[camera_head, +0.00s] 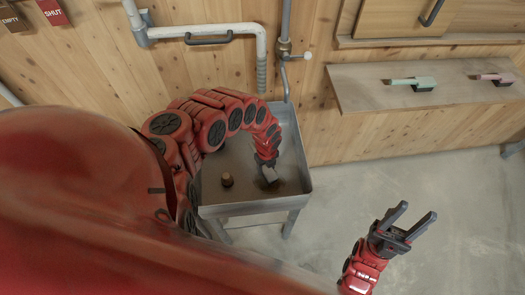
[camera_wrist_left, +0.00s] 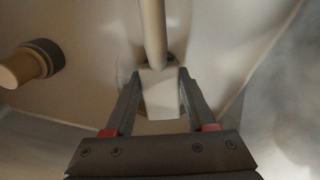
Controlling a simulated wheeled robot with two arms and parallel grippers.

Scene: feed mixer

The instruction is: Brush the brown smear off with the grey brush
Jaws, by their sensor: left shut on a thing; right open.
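My left gripper (camera_head: 267,162) reaches down into the metal sink (camera_head: 243,206) and is shut on the grey brush (camera_head: 270,175). In the left wrist view the brush's pale block (camera_wrist_left: 160,92) sits between the fingers of the left gripper (camera_wrist_left: 157,85), with its handle running up the picture. A dark brown smear (camera_head: 277,185) shows on the sink floor around the brush head. The brush and fingers hide part of it, and I cannot tell whether the bristles touch the floor. My right gripper (camera_head: 410,226) is open and empty, out over the floor to the right.
A tan cork-like cylinder with a dark band (camera_head: 227,179) stands in the sink left of the brush; the wrist view shows it too (camera_wrist_left: 30,63). A tap pipe (camera_head: 285,85) rises behind the sink. A shelf (camera_head: 440,88) holds a green brush (camera_head: 412,82) and a pink brush (camera_head: 493,78).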

